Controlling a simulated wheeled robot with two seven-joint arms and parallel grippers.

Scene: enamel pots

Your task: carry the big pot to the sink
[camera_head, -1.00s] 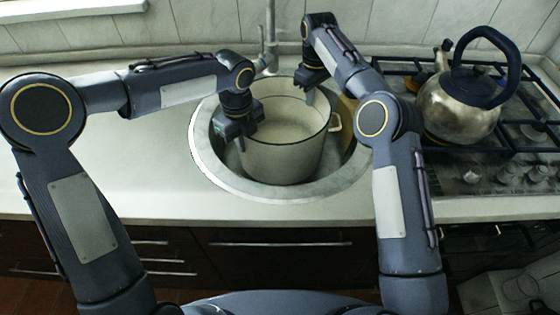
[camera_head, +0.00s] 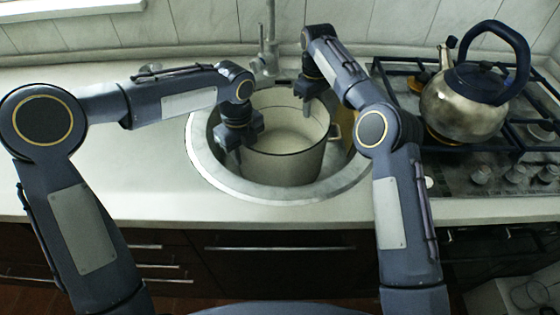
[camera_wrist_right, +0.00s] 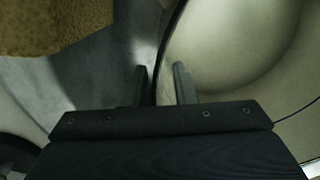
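The big pot (camera_head: 285,163), cream with a dark rim, stands upright inside the round sink (camera_head: 225,180); whether its base touches the bottom is hidden. My right gripper (camera_head: 307,107) is at the far right rim. In the right wrist view, the right gripper's fingers (camera_wrist_right: 162,85) stand apart on either side of the pot's dark rim, with visible gaps.
A faucet (camera_head: 265,45) rises behind the sink. A metal kettle (camera_head: 462,108) stands on the black stove grate at right. A yellow sponge-like thing (camera_wrist_right: 50,22) lies beside the pot. The counter (camera_head: 80,170) left of the sink is clear.

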